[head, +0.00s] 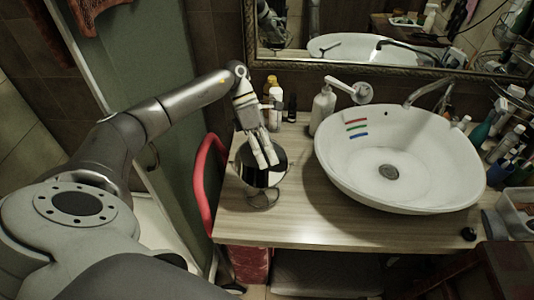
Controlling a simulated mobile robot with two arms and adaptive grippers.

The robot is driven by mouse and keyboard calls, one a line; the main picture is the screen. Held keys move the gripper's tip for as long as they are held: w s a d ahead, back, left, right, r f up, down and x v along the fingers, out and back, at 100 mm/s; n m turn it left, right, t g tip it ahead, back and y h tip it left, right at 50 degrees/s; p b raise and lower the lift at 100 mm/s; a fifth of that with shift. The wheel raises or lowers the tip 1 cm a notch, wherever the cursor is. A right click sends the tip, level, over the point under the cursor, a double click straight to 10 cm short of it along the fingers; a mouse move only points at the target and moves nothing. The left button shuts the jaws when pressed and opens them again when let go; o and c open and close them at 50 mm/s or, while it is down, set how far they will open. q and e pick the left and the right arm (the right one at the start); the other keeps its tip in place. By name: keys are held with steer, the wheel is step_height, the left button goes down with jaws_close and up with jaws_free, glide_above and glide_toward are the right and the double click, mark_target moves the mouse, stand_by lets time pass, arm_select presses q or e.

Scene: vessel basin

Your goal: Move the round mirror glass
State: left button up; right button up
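The round mirror glass (276,176) is a dark reflective disc on a small metal stand (262,199). It stands near the left end of the wooden counter (300,226), left of the basin. My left gripper (264,162) reaches down over the mirror from above. Its pale fingers overlap the upper part of the glass in the picture. The fingers are close together, and I cannot tell whether they touch the glass or grip it. My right gripper is not in view.
A white oval basin (440,165) fills the counter's middle and right. A white pump bottle (323,108) and small bottles (275,101) stand behind the mirror. A red curved rail (200,190) borders the counter's left edge. The counter front is clear.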

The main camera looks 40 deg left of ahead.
arm_select(q)
steer(key=shift+r, duration=0.1)
steer(key=v, duration=1.1)
steer(key=shift+a+r, duration=0.3)
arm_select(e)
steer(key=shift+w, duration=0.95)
arm_select(q)
steer(key=shift+w, duration=0.1)
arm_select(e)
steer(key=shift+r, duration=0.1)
